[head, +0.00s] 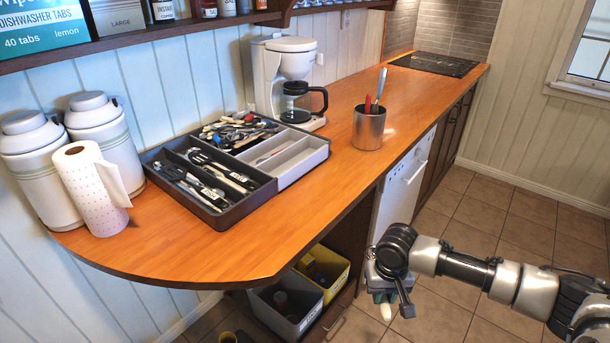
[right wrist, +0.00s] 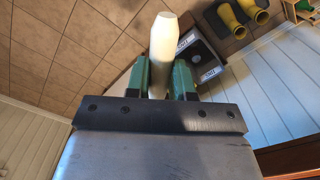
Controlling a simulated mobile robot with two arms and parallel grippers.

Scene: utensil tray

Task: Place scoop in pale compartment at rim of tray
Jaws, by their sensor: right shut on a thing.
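The dark utensil tray (head: 215,221) lies on the wooden counter. Its pale compartment (head: 305,166) is at the right rim, with a slim utensil (head: 272,156) in its left part. My right gripper (head: 384,296) is in front of the counter, low beside the open shelf, well away from the tray. In the right wrist view its green fingers (right wrist: 160,80) are shut on a cream, blunt-ended piece, which I take to be the scoop (right wrist: 162,50). Its tip also shows below the gripper in the head view (head: 386,312). The rest of it is hidden. My left gripper is out of view.
A metal cup with utensils (head: 369,128) and a coffee maker (head: 285,75) stand behind and right of the tray. A paper roll (head: 88,190) and canisters are at left. Bins (head: 285,305) sit under the counter. The counter front is clear.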

